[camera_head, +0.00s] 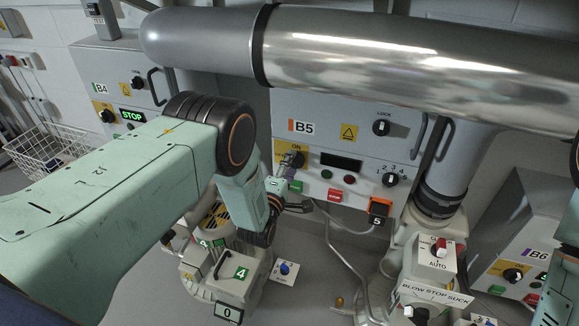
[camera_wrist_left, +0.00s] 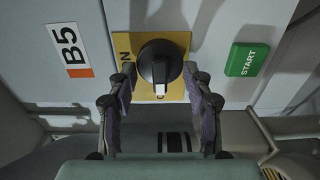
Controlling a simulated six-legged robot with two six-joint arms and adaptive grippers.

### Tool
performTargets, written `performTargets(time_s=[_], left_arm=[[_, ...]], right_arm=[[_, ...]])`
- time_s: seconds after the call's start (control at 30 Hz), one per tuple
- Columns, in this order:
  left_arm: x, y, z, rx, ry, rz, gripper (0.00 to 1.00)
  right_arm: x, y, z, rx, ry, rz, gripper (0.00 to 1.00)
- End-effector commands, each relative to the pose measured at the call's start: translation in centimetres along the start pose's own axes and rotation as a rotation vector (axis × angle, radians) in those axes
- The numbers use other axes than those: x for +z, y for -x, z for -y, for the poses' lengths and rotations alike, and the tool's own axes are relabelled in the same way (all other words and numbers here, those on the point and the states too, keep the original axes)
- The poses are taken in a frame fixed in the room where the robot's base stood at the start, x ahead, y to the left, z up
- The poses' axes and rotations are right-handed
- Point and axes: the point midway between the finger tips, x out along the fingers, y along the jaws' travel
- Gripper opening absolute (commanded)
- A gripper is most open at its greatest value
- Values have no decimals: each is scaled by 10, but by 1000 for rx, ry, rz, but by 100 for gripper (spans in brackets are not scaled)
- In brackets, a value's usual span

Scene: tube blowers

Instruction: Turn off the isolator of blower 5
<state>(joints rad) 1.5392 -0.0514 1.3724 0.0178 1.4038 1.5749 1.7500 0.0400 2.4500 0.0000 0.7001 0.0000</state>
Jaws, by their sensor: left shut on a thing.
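The blower 5 cabinet, labelled B5 (camera_head: 303,128), stands in the middle of the head view. Its isolator is a black rotary knob (camera_wrist_left: 160,62) on a yellow plate (camera_wrist_left: 178,42). In the wrist view the knob's white mark points to the bottom of the picture. My left gripper (camera_wrist_left: 162,82) has its fingers on either side of the knob and is shut on it. In the head view the left gripper (camera_head: 290,163) is at the yellow plate and covers most of the knob; part of the ON lettering shows above. My right gripper is not in view.
A green START button (camera_wrist_left: 247,59) sits beside the isolator. The B5 panel also has a dark display (camera_head: 341,162), a red button (camera_head: 335,195) and other knobs. A large metal pipe (camera_head: 400,55) crosses above. The B4 cabinet (camera_head: 110,85) stands left, the B6 cabinet (camera_head: 530,250) right.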

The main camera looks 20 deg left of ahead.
Motion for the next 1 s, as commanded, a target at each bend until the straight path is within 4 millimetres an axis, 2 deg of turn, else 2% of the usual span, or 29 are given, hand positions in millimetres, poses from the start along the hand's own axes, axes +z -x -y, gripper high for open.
performTargets(time_s=[0.4, 0.43, 0.5, 0.67, 1.0], left_arm=[[1, 0, 0, 0, 9, 2, 19], [1, 0, 0, 0, 8, 2, 52], [1, 0, 0, 0, 8, 2, 58], [0, 0, 0, 0, 7, 1, 72], [0, 2, 0, -1, 7, 0, 72]], right_arm=[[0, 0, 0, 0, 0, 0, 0], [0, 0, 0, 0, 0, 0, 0], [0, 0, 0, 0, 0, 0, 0], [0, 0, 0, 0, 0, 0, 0], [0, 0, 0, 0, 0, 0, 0]])
